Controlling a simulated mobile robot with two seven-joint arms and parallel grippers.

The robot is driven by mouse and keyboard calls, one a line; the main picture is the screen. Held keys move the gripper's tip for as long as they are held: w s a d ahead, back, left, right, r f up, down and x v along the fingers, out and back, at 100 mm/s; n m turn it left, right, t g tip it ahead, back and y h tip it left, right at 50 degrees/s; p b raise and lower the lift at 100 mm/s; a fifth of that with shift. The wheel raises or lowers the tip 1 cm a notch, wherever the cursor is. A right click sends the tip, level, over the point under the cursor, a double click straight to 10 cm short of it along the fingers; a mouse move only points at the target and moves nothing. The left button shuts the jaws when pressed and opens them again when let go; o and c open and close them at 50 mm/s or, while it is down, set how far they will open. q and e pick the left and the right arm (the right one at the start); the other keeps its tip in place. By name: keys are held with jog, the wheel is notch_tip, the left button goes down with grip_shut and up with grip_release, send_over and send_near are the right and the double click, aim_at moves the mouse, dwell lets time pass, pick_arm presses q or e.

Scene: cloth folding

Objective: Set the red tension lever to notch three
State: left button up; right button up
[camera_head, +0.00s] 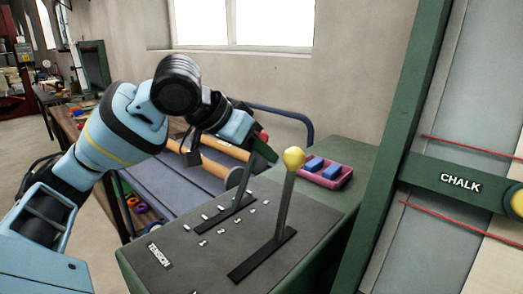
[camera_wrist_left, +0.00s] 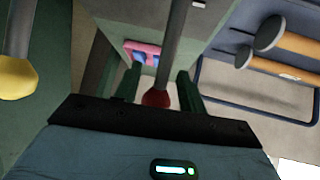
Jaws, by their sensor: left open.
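The red tension lever's knob (camera_wrist_left: 156,98) sits between the two spread green fingers of my left gripper (camera_wrist_left: 160,78) in the left wrist view. Gaps show on both sides of the knob. White notch tags (camera_head: 221,208) line the slot; I cannot tell which one the lever stands at. A "TENSION" label (camera_head: 158,256) lies near the slot's front end. My right gripper is not in view.
A second lever with a yellow knob (camera_head: 293,158) stands close to the right of my left gripper. A pink tray (camera_head: 341,182) with blue blocks (camera_head: 314,164) is at the console's back. A green frame marked "CHALK" (camera_head: 460,184) stands at right. A blue cart with rolls is behind.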

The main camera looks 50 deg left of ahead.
pick_arm(q)
jog(key=shift+w+d+f, duration=0.1)
jog(key=shift+w+f, duration=0.4)
grip_shut()
